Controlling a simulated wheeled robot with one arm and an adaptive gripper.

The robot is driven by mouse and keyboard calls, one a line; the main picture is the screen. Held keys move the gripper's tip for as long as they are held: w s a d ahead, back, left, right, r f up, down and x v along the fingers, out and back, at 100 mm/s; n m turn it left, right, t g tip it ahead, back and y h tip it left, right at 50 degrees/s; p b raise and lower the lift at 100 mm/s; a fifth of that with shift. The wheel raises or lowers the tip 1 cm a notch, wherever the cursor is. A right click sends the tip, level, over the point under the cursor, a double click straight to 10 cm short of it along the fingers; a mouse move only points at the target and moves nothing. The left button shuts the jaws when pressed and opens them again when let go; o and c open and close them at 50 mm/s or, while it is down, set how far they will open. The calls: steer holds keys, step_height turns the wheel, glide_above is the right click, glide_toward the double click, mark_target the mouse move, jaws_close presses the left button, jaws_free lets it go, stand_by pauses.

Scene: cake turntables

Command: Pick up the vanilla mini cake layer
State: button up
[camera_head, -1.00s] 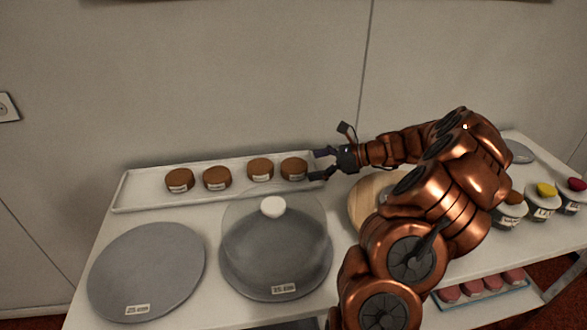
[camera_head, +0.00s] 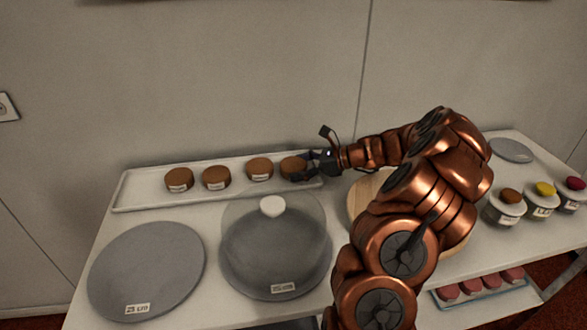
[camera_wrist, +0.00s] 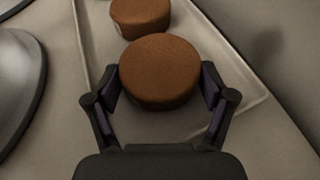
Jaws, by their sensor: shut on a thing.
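Several small round brown cake layers stand in a row on a long white tray (camera_head: 140,197) in the head view. The rightmost cake layer (camera_head: 292,166) is between the fingers of my gripper (camera_head: 306,168). In the wrist view this cake layer (camera_wrist: 160,72) fills the space between the two fingers, and my gripper (camera_wrist: 160,88) is shut on it. It appears to be still on the tray. Its label is hidden, so I cannot read its flavour. The neighbouring cake layer (camera_wrist: 139,16) is just beyond it; it also shows in the head view (camera_head: 260,169).
A grey turntable (camera_head: 146,270) and a clear dome with a white knob (camera_head: 272,207) stand in front of the tray. A round wooden board (camera_head: 366,192) is partly behind my arm. Labelled jars (camera_head: 541,205) stand at the right. A wall is close behind.

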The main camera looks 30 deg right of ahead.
steer(key=shift+c, duration=1.4)
steer(key=shift+r, duration=0.15)
